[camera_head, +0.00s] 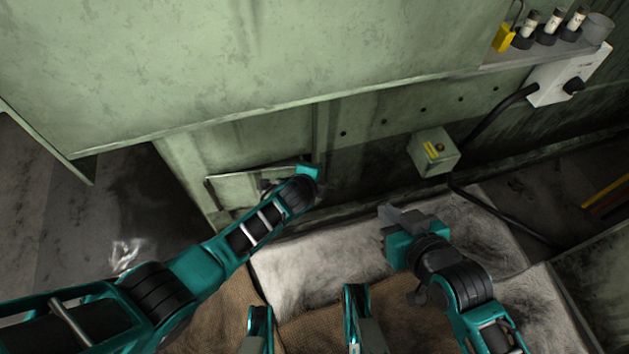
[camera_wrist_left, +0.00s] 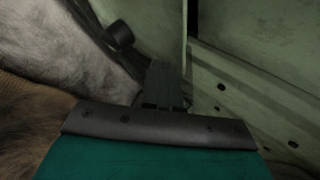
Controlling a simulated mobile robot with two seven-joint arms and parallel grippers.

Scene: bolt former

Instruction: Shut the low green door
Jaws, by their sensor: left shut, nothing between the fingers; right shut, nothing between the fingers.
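The low green door (camera_head: 235,190) is a small panel at the foot of the green machine, left of centre in the head view. A dark line runs along its top edge, and it looks slightly ajar. A dark round knob (camera_wrist_left: 120,36) shows by a green panel in the left wrist view. My left gripper (camera_wrist_left: 166,85) is shut and empty, close to that panel; I cannot tell whether it touches. In the head view my left arm covers the door's right part. My right gripper (camera_head: 388,228) is shut and empty, well right of the door, above the pale mat.
The green machine body (camera_head: 270,60) overhangs the door. A small green box with a yellow label (camera_head: 433,152) sticks out at right, with a black cable (camera_head: 480,200) beside it. A pale mat (camera_head: 310,270) and brown sacking (camera_head: 225,320) cover the floor in front.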

